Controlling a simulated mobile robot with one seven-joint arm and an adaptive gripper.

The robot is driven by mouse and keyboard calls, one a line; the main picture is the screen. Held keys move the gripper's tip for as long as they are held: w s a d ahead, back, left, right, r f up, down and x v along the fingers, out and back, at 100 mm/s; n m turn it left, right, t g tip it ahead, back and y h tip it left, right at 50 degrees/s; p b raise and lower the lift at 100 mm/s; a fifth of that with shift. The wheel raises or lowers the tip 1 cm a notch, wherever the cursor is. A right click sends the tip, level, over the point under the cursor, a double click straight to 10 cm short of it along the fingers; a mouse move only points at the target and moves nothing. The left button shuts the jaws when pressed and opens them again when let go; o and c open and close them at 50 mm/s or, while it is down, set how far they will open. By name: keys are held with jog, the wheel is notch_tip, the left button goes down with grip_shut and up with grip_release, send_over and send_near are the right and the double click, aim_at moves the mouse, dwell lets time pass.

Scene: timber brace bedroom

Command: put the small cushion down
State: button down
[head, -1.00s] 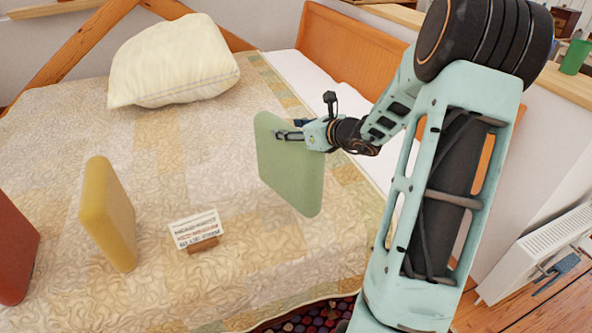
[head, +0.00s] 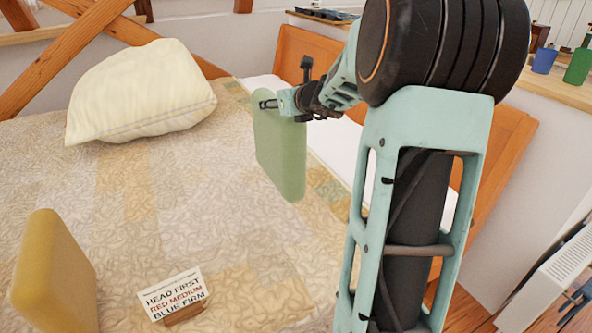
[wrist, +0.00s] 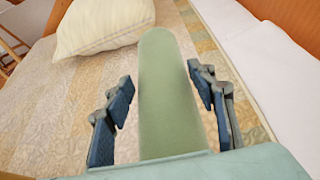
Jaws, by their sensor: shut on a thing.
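My gripper (head: 268,104) is shut on a green small cushion (head: 281,150), gripping it near its top. The cushion hangs upright on edge over the quilted bed (head: 225,245). In the head view I cannot tell if its lower edge touches the quilt. In the wrist view the same green cushion (wrist: 165,105) runs between the two blue-padded fingers of my gripper (wrist: 162,85). The fingers hide little of it there.
A cream pillow (head: 140,98) lies at the bed's far left; it also shows in the wrist view (wrist: 98,25). A yellow cushion (head: 55,275) stands at front left beside a small lettered sign (head: 172,298). A wooden headboard (head: 302,52) bounds the back. Quilt between is bare.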

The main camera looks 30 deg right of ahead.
jog(key=w+d+f+b, duration=0.1)
jog(key=w+d+f, duration=0.5)
jog(key=d+f, duration=0.5)
jog(key=shift+w+f, duration=0.3)
jog(key=shift+f, duration=0.4)
jog(key=shift+d+f, duration=0.1)
jog(key=shift+f, duration=0.05)
jog(key=c, duration=0.9)
grip_release()
jog(key=shift+o, duration=0.2)
jog(key=v, duration=1.2)
jog(key=shift+s, duration=0.1)
